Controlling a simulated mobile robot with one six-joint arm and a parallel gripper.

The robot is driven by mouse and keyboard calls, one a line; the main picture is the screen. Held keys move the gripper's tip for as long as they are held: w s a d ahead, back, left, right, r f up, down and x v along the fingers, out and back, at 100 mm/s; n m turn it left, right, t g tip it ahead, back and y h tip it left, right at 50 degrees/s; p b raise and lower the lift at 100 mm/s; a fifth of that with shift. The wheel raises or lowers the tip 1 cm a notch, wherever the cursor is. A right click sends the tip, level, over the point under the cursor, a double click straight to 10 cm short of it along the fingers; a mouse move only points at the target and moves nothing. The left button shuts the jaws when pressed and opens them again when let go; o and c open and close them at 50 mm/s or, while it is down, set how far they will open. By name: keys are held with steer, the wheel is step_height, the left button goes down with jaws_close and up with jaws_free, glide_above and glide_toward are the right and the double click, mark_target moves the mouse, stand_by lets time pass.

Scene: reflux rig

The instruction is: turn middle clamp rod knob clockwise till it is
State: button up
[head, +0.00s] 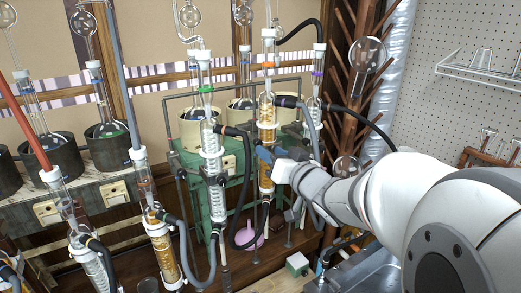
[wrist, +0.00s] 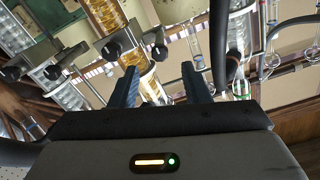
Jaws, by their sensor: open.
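My gripper (head: 268,157) is open and empty, in front of the amber-filled glass column (head: 266,178) in the head view. In the wrist view its two dark blue fingers (wrist: 158,72) stand apart, with part of the amber column behind them. Dark clamp rods with knobs lie at the upper left there: one knob (wrist: 111,49) is just left of the left finger, and another (wrist: 53,72) is farther left. I cannot tell which is the middle clamp rod knob, nor how far any is turned. No knob is seen between the fingers.
Black hoses (head: 250,195) hang around the columns. A clear column (head: 212,165) stands left of my gripper. Flasks in dark heating mantles (head: 48,152) line a shelf at left. A wooden drying rack (head: 350,85) is at the back right. Glassware crowds the space around the gripper.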

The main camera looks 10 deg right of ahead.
steer(key=shift+v, duration=1.2)
steer(key=s+d+f+m+g+h+b, duration=0.2)
steer(key=s+d+f+g+h, duration=0.2)
steer(key=s+f+g+h, duration=0.35)
steer(key=s+a+f+n+g+y, duration=0.1)
steer(key=s+a+f+g, duration=0.2)
steer(key=s, duration=0.3)
steer(key=s+a+f+n+g+y, duration=0.1)
steer(key=s+a+f+g, duration=0.2)
steer(key=s+f, duration=0.2)
steer(key=shift+s+a, duration=0.3)
steer(key=shift+s, duration=0.65)
steer(key=shift+f, duration=0.1)
steer(key=shift+c, duration=0.6)
